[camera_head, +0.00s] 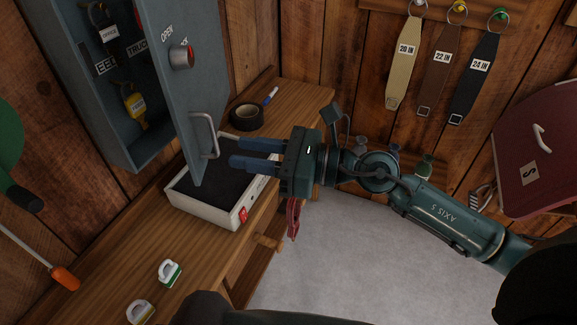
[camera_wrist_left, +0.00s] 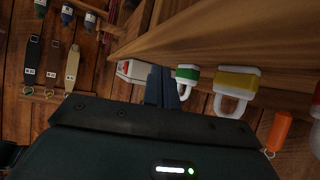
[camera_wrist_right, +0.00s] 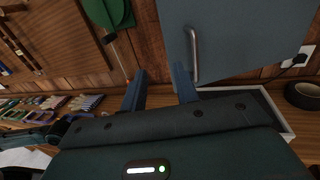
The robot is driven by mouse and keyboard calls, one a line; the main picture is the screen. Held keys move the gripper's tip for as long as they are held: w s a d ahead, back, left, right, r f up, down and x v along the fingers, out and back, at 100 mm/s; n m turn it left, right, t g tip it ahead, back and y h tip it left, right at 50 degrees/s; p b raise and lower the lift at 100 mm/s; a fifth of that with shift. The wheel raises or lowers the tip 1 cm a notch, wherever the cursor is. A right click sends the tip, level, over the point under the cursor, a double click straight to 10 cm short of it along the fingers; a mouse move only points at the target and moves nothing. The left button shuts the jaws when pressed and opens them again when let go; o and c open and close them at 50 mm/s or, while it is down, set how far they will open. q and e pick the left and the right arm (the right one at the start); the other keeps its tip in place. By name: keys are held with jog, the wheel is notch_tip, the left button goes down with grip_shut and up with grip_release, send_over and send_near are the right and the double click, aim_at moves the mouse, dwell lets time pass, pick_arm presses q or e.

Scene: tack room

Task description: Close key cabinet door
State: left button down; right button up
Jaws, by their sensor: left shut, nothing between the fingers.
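The key cabinet (camera_head: 75,70) hangs on the wooden wall at the left of the head view, with yellow- and black-tagged keys visible inside. Its grey door (camera_head: 178,95) stands open, with a round knob marked OPEN and a metal bar handle (camera_head: 207,135). My right gripper (camera_head: 237,152) is open and empty, its blue fingers pointing left towards the door, just right of the handle. In the right wrist view the door (camera_wrist_right: 235,40) fills the upper right, and the handle (camera_wrist_right: 193,55) shows beside the right finger. My left gripper (camera_wrist_left: 165,75) is shut and empty.
A white tray (camera_head: 203,208) with a dark lining sits on the wooden bench below the door. Black tape (camera_head: 246,116) and a marker lie behind it. Padlocks (camera_head: 169,272) and an orange-handled tool (camera_head: 64,277) are nearer. Labelled straps (camera_head: 407,65) hang on the back wall.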

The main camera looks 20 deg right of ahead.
pick_arm(q)
jog(key=shift+s+f, duration=0.1)
jog(key=shift+f, duration=0.1)
jog(key=shift+f+b, duration=0.3)
jog(key=shift+f, duration=0.2)
jog(key=shift+w+f+b, duration=0.2)
jog(key=shift+f+b, duration=0.25)
jog(key=shift+b, duration=0.9)
pick_arm(e)
jog(key=s+d, duration=0.4)
jog(key=shift+s+d, duration=0.3)
